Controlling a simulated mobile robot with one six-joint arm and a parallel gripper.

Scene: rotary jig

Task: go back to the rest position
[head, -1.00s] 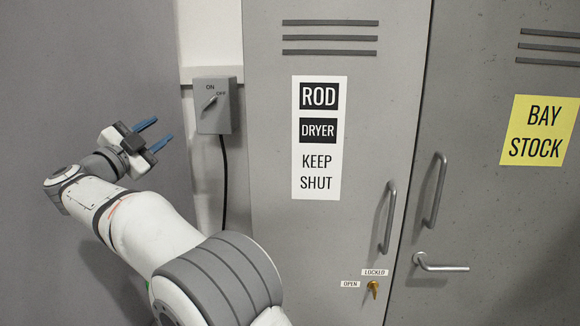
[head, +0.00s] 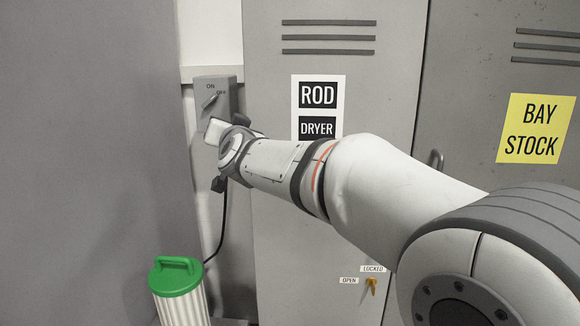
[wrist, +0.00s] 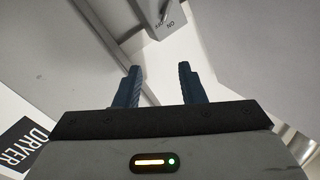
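My gripper (wrist: 158,68) shows in the wrist view with its two blue fingers apart and nothing between them. In the head view its fingers are hidden behind my wrist, which is just below the grey switch box (head: 213,92). The box is on the wall strip left of the dryer locker; its edge and knob also show in the wrist view (wrist: 160,14), beyond the fingers. The knob slants up toward the OFF mark. My arm stretches from the lower right across the front of the dryer locker.
The rod dryer door (head: 300,215) looks shut, with a brass key (head: 371,286) low at its right. The bay stock locker (head: 480,100) stands at right. A white ribbed canister with a green handled lid (head: 175,275) stands lower left. A grey panel (head: 80,150) fills the left.

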